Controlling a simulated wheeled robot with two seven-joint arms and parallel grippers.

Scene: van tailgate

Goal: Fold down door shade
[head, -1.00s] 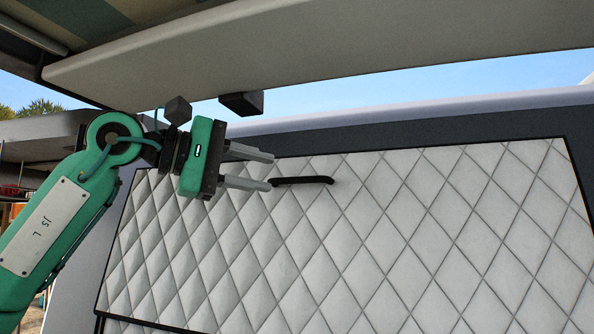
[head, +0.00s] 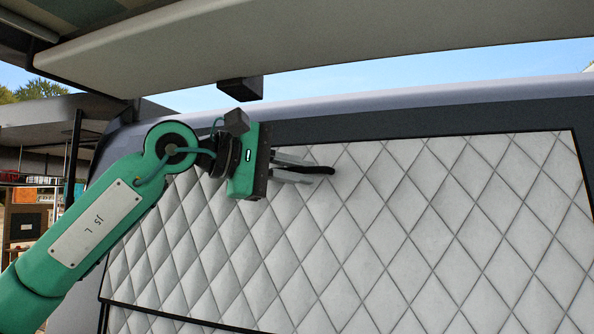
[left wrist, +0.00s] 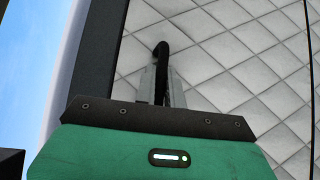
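The door shade (head: 400,230) is a pale grey quilted panel with a dark edge, standing upright and tilted across the door. A black handle (head: 322,170) sticks out near its upper edge. My left gripper (head: 304,169) reaches in from the left, its two fingers close together around the handle. In the left wrist view, the fingers (left wrist: 163,76) are shut on the black handle (left wrist: 161,50), and the quilted shade (left wrist: 235,50) lies behind. The handle's inner end is hidden between the fingers. My right gripper is not in view.
A large pale panel (head: 330,40) hangs overhead, with a dark block (head: 240,88) under it close above my left gripper. The dark door frame (head: 400,122) runs along the shade's top. Shelving with boxes (head: 27,215) stands at far left.

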